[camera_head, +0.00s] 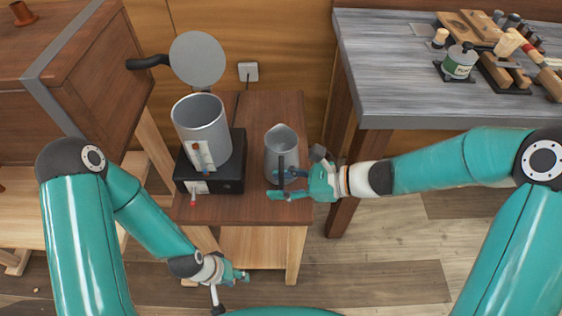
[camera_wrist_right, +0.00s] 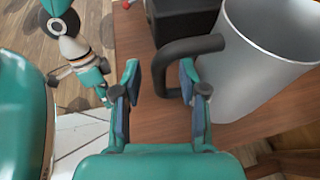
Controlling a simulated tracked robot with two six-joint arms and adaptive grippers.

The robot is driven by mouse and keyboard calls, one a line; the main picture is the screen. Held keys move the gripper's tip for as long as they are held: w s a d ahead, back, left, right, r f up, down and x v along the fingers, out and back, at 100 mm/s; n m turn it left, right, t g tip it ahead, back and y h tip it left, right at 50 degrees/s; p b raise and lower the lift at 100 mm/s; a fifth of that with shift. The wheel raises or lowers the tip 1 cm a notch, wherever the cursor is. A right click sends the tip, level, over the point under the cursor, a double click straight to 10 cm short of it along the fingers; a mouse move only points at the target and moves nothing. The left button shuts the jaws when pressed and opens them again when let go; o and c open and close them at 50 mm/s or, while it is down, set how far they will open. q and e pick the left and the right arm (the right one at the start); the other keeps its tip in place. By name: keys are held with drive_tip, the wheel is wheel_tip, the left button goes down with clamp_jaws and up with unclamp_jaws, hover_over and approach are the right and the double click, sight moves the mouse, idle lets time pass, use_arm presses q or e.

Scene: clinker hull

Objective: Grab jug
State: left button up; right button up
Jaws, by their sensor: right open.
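The jug (camera_head: 281,142) is a grey metal vessel with a spout and a dark handle. It stands upright on the right part of the small wooden table. My right gripper (camera_head: 272,185) is at its near side, by the handle. In the right wrist view the jug (camera_wrist_right: 250,75) fills the upper right, and the black handle (camera_wrist_right: 192,46) reaches in between the open fingers of my right gripper (camera_wrist_right: 160,72). The handle's grip bar stands between the fingers, with room on the left; contact is unclear. My left gripper (camera_head: 241,276) hangs low in front of the table, away from the jug.
Left of the jug, a black heater box (camera_head: 229,178) carries a metal pot (camera_head: 203,122) with a thermometer-like piece on it. A round lid (camera_head: 197,58) with a black handle is behind. A grey-topped workbench (camera_head: 400,85) with tools stands at right, a wooden cabinet (camera_head: 95,70) at left.

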drive_tip(key=shift+a, duration=0.1)
drive_tip(key=shift+c, duration=0.3)
clamp_jaws()
drive_tip(key=shift+w+r, duration=0.1)
drive_tip(key=shift+r, duration=0.1)
idle(0.3)
